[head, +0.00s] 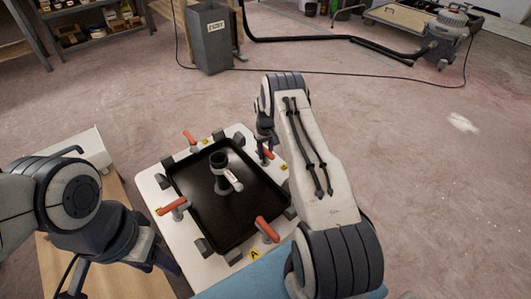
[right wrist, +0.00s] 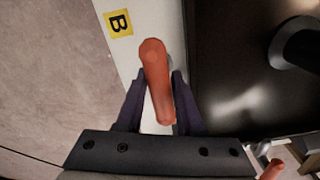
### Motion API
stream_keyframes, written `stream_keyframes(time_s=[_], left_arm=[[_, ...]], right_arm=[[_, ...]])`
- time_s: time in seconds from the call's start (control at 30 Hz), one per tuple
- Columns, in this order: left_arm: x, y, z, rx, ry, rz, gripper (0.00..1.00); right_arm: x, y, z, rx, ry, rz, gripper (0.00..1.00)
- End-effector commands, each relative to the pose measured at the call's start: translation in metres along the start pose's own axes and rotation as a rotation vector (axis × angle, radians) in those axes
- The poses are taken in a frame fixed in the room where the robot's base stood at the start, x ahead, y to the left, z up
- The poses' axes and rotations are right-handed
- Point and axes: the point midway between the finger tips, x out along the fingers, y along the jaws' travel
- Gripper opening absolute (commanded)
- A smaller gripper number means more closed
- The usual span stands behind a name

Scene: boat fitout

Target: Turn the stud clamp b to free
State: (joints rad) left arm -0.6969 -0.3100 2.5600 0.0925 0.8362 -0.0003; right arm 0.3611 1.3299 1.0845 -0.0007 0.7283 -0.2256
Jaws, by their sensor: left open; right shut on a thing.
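Stud clamp b has an orange handle, seen in the right wrist view (right wrist: 157,75) beside a yellow B label (right wrist: 118,23). The handle lies roughly along the tray's edge, slightly tilted. My right gripper (right wrist: 153,105) is shut on it, one dark finger on each side. In the head view the clamp's handle (head: 267,154) shows only partly under my right gripper (head: 264,138). The clamp's foot is hidden. My left gripper (head: 165,262) is open and empty at the lower left, apart from the clamps.
A black tray (head: 208,222) with an upright dark fitting (head: 222,170) sits on a white board (head: 151,189). Other orange-handled clamps surround it, one near label A (head: 254,254). A grey bin (head: 208,45) stands on the floor behind.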

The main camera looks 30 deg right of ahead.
Motion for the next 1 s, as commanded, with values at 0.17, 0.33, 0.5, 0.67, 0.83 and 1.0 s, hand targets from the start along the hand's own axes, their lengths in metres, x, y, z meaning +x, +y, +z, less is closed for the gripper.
stream_keyframes(time_s=[0.17, 0.33, 0.5, 0.67, 0.83, 1.0], left_arm=[[-0.0002, 0.0, 0.0, 0.0, 0.0, 0.0, 0.5], [-0.0002, 0.0, 0.0, 0.0, 0.0, 0.0, 0.5], [-0.0002, 0.0, 0.0, 0.0, 0.0, 0.0, 0.5], [-0.0002, 0.0, 0.0, 0.0, 0.0, 0.0, 0.5], [-0.0002, 0.0, 0.0, 0.0, 0.0, 0.0, 0.5], [-0.0002, 0.0, 0.0, 0.0, 0.0, 0.0, 0.5]], right_arm=[[-0.0005, 0.0008, -0.0011, 0.084, 0.004, 0.0, 0.0], [-0.0006, 0.0009, -0.0012, 0.124, 0.005, 0.0, 0.0], [-0.0007, 0.0009, -0.0013, 0.14, 0.005, 0.0, 0.0], [-0.0007, 0.001, -0.0014, 0.141, 0.005, 0.0, 0.0], [-0.0008, 0.0011, -0.0015, 0.14, 0.006, 0.0, 0.0], [-0.0006, 0.0008, -0.0012, 0.138, 0.004, 0.0, 0.61]])
